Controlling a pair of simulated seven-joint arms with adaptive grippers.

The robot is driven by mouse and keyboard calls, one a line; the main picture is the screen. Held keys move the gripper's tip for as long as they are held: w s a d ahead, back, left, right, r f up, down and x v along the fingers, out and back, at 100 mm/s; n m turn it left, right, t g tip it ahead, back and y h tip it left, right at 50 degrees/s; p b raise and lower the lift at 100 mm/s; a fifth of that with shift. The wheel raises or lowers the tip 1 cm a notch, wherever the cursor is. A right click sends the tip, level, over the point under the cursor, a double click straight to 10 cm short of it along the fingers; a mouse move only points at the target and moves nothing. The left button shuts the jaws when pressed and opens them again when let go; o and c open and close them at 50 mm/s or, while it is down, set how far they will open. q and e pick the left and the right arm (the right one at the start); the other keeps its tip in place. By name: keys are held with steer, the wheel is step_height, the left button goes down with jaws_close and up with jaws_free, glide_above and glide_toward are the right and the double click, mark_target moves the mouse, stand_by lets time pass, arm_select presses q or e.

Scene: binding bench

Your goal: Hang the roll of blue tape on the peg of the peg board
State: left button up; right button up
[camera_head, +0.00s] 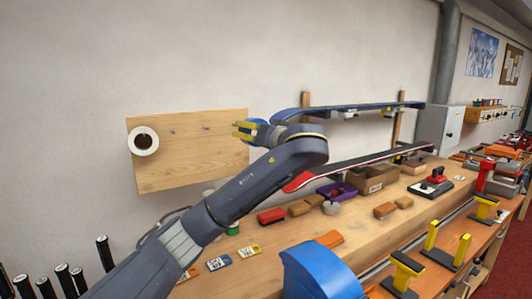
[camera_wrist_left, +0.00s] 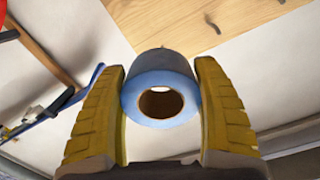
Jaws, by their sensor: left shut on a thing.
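The peg board (camera_head: 190,165) is a light wooden panel on the wall; it also shows in the left wrist view (camera_wrist_left: 175,25). A white roll (camera_head: 145,140) hangs at its left side. Bare pegs show at its middle (camera_head: 173,131) and right (camera_head: 206,128). My left gripper (camera_head: 243,130), with yellow fingers, is at the board's right edge in the head view. In the left wrist view, the left gripper (camera_wrist_left: 162,80) is shut on the roll of blue tape (camera_wrist_left: 178,62), whose hole faces the camera. A bare peg (camera_wrist_left: 213,28) shows beyond the roll. My right gripper is not visible.
Skis (camera_head: 350,108) rest on a wall rack right of the board. The wooden bench (camera_head: 290,240) below holds a cardboard box (camera_head: 372,180), a purple bin (camera_head: 337,191), wax blocks and cards. A blue object (camera_head: 315,272) stands in front. The wall around the board is clear.

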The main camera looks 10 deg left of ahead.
arm_select(q)
steer(key=shift+w+a+t+y, duration=0.1)
steer(key=shift+a+t+y, duration=0.05)
steer(key=shift+t+y, duration=0.2)
glide_toward(233, 130)
steer(key=shift+r+x, duration=0.2)
steer(key=shift+x, duration=0.75)
steer(key=shift+r+x, duration=0.25)
steer(key=shift+x, duration=0.7)
steer(key=shift+r+x, duration=0.2)
steer(key=shift+x, duration=0.75)
steer(key=shift+w+a+f, duration=0.2)
steer(key=shift+w+a, duration=0.25)
steer(key=shift+a, duration=0.1)
steer(key=shift+f, duration=0.3)
steer(key=shift+f, duration=0.1)
steer(key=o, duration=1.2)
steer(key=shift+o, duration=0.2)
